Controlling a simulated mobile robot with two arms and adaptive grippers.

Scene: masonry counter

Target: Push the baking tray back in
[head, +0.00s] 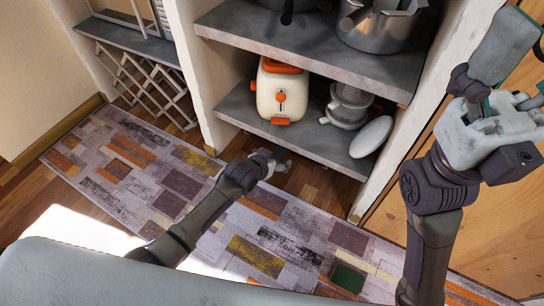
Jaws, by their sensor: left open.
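I cannot make out a baking tray or an oven in the head view. My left gripper (278,160) is open and low, in front of the lower shelf's front edge. It is small in the picture, and I see nothing between its fingers. My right gripper (522,100) is raised close to the camera at the right edge. It is partly cut off, and its finger opening cannot be judged.
A masonry shelf unit holds a cream and orange toaster (281,92), a grey-white appliance (348,104) and a steel pot (377,30). A wooden panel (420,215) stands at the right. A patterned rug (185,185) covers the floor in front.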

